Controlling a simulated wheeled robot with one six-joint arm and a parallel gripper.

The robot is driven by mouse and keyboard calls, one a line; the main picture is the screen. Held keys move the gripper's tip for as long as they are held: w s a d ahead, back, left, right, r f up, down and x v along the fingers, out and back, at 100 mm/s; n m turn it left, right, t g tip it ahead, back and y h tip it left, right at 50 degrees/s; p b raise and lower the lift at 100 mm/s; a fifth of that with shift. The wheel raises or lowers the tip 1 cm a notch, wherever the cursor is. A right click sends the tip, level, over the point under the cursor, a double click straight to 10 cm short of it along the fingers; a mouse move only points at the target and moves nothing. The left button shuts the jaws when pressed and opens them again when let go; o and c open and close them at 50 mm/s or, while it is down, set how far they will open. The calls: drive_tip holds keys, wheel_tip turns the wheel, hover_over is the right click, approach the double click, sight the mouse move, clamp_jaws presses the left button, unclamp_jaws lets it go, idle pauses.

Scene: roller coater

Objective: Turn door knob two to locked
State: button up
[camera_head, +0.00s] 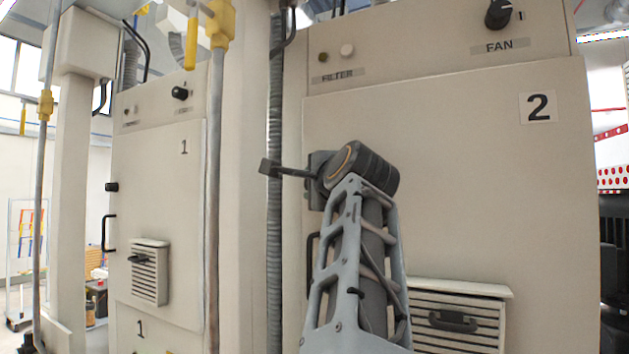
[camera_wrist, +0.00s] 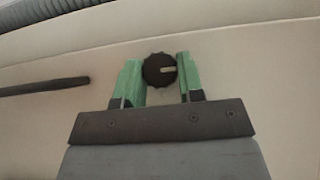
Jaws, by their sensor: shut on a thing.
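Door knob two (camera_wrist: 154,78) is a round black knob with a ridged rim and a pale pointer mark, which lies roughly sideways toward the right in the wrist view. My gripper (camera_wrist: 159,64) has its two green fingers on either side of the knob, shut on it. In the head view, my wrist and arm stand in front of the left edge of cabinet two (camera_head: 450,190) and hide the knob and my fingertips. The cabinet's door looks closed.
A dark bar, seemingly the door handle (camera_wrist: 45,87), lies left of the fingers in the wrist view. A louvred vent (camera_head: 480,325) is low on cabinet two. A fan knob (camera_head: 498,14) sits above. Cabinet one (camera_head: 165,210) and vertical pipes stand left.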

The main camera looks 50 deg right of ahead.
idle(0.4)
drive_tip(key=o, duration=0.9)
drive_tip(key=shift+s, duration=0.1)
drive_tip(key=b+v, duration=0.3)
drive_tip(key=v, duration=1)
drive_tip(key=shift+s+a+b, duration=0.2)
drive_tip(key=shift+b, duration=0.15)
